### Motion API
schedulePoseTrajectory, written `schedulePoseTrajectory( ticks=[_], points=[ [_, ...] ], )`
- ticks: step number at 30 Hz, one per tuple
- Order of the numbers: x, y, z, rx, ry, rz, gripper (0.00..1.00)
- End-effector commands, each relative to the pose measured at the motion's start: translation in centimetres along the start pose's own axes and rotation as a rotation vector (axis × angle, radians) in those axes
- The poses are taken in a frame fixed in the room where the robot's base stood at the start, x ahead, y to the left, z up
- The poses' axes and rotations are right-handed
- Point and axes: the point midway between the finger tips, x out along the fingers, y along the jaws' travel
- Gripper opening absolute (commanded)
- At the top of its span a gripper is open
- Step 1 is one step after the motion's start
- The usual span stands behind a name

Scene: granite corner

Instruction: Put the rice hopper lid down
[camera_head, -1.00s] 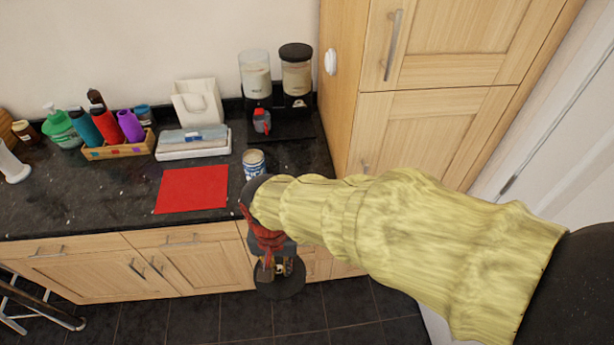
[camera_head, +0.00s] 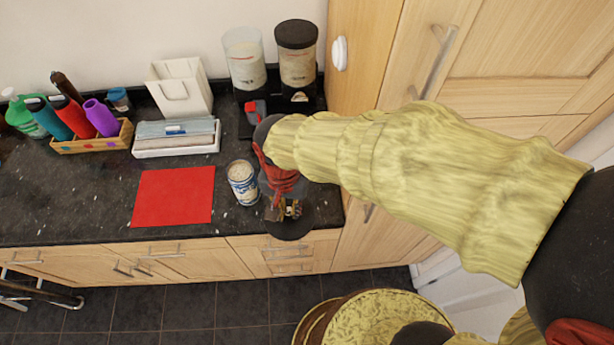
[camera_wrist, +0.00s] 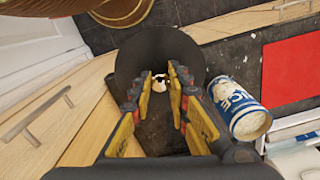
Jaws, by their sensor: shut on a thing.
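My gripper (camera_head: 283,209) is shut on the rice hopper lid (camera_head: 290,229), a dark round disc. In the wrist view the fingers (camera_wrist: 160,82) close around a small pale knob at the middle of the lid (camera_wrist: 136,58). The lid is by the counter's front edge, right of the tin; I cannot tell its height above the counter. Two clear hoppers stand at the back. The left hopper (camera_head: 245,62) has no dark lid on top; the right hopper (camera_head: 297,68) wears one.
A blue and white tin (camera_head: 242,184), lettered in the wrist view (camera_wrist: 236,103), stands close left of my gripper. A red mat (camera_head: 174,196) lies left of it on the dark counter (camera_head: 75,205). A white tray (camera_head: 177,148), bottle crate (camera_head: 92,140) and tall cabinet are around.

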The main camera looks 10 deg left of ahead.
Motion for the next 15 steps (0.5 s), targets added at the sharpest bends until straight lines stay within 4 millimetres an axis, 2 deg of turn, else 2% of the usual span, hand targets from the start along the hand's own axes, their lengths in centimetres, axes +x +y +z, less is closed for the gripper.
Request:
schedulePoseTrajectory(
  ticks=[13,15],
  points=[
    [4.3,1.0,-9.2,0.005,-0.003,0.002,0.0],
    [5.8,1.0,-10.1,0.003,-0.003,0.003,0.0]
  ],
)
